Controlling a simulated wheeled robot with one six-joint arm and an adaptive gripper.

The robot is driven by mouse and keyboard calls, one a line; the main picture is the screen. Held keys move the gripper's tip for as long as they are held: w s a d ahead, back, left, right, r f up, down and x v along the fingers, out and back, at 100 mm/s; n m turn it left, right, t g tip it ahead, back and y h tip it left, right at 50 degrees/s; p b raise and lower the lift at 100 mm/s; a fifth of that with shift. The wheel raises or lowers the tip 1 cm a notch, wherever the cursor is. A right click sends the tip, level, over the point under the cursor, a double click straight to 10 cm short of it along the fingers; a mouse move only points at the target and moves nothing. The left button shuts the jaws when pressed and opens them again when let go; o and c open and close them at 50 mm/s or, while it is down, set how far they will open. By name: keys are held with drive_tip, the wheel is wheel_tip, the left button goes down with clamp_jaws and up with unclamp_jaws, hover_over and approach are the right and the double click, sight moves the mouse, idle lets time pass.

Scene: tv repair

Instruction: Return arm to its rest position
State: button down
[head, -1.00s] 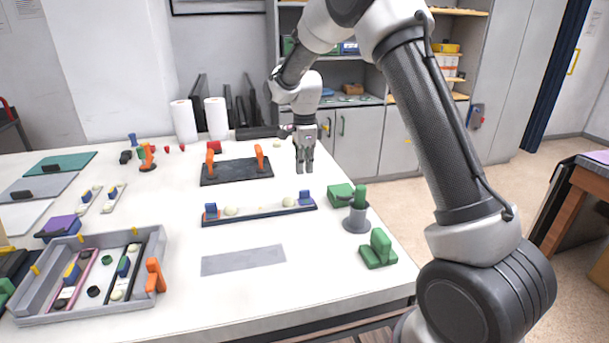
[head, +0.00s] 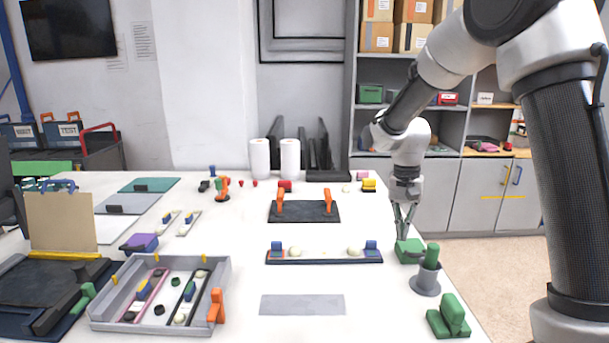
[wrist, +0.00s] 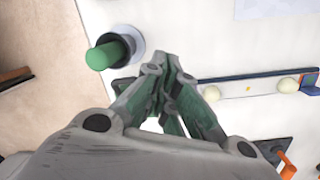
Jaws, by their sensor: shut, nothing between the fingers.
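My gripper (head: 403,226) hangs at the end of my raised arm over the right side of the white table, pointing down. Its fingers are shut and hold nothing. In the head view the fingertips are just above or in front of a green block (head: 410,250); I cannot tell the gap. The wrist view shows the closed fingers (wrist: 165,62) beside a grey cup with a green handle (wrist: 106,52) in it. The same cup (head: 426,282) stands to the lower right of the gripper in the head view.
A dark bar with blue ends (head: 325,257) lies left of the gripper. Behind it is a black plate with orange handles (head: 305,212). A green stand (head: 449,318) is at the front right. A grey tray (head: 225,275) holds parts at left. The floor at right is clear.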

drive_tip(key=s+d+r+n+t, duration=0.1)
drive_tip(key=s+d+r+t, duration=0.1)
drive_tip(key=s+r, duration=0.3)
drive_tip(key=s+d+r+n+t, duration=0.2)
drive_tip(key=s+d+r, duration=0.3)
drive_tip(key=s, duration=0.7)
drive_tip(key=s+d+r+n+t, duration=0.1)
drive_tip(key=s+d+r+n, duration=0.1)
drive_tip(key=s, duration=0.7)
wheel_tip(320, 180, up, 3)
drive_tip(key=shift+d+f+t, duration=0.1)
drive_tip(key=shift+d+t, duration=0.3)
drive_tip(key=shift+d, duration=0.4)
